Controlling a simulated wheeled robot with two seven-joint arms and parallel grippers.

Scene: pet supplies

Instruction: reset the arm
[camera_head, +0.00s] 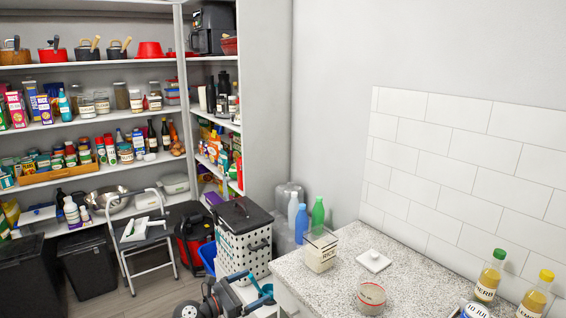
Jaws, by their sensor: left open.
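My left gripper (243,281) shows at the bottom centre, at the end of my dark arm. It is open. It is in front of the white perforated bin and left of the granite counter, apart from the counter items. I see nothing held in it, but the fingers are small in the view. A teal object (264,293) shows just right of it; I cannot tell whether they touch. My right gripper is not in view.
The granite counter (330,285) holds a rice container (321,250), a white lid (374,261), a glass jar (370,296) and bottles (489,276). A perforated bin (240,245), a step stool (146,245) and full shelves (90,125) stand behind.

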